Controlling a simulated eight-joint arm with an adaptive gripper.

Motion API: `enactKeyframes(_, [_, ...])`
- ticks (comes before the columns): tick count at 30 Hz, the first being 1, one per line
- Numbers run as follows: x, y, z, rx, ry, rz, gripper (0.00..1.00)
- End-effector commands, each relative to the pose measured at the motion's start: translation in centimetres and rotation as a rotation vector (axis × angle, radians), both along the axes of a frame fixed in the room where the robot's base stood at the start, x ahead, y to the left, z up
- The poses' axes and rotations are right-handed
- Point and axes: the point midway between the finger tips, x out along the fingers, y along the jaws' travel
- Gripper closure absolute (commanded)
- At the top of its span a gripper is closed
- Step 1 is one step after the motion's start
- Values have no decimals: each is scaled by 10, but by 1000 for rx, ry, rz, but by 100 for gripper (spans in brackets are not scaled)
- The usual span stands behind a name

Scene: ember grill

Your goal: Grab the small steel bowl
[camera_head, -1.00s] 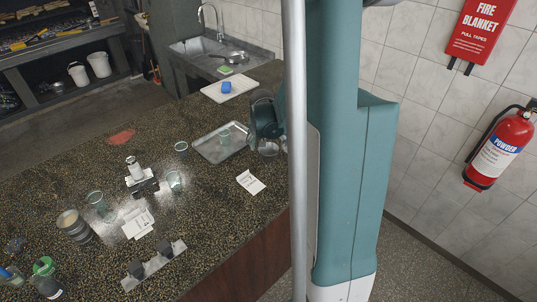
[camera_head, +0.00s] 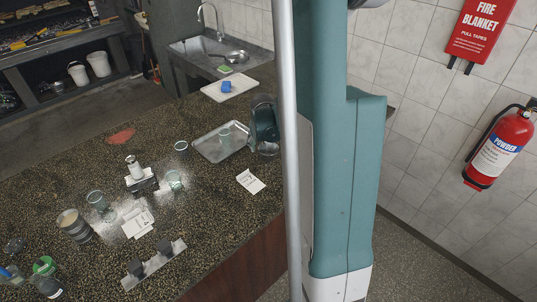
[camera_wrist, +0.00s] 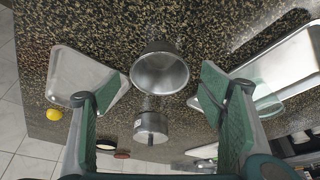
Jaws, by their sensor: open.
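The small steel bowl (camera_wrist: 160,70) sits on the speckled dark counter. In the wrist view its round mouth faces the camera, between my gripper's two fingers. My gripper (camera_wrist: 160,88) is open, with its green pads spread wide on either side of the bowl. I see no contact between pads and bowl. In the head view my gripper (camera_head: 264,125) is over the counter's right end, by the metal tray. There the bowl is mostly hidden by the gripper.
A metal tray (camera_head: 205,150) with a glass is left of my gripper. In the wrist view a second steel vessel (camera_wrist: 151,125) stands close below the bowl. A yellow round thing (camera_wrist: 53,114) is at left. A white card (camera_head: 250,181) lies in front on open counter.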

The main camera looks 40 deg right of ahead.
Motion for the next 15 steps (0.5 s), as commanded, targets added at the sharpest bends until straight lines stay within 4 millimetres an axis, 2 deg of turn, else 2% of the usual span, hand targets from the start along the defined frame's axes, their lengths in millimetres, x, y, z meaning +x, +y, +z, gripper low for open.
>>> enactKeyframes(8, [1,-2,-5,0,0,0,30])
enactKeyframes(15, [5,-6,-21,0,0,0,30])
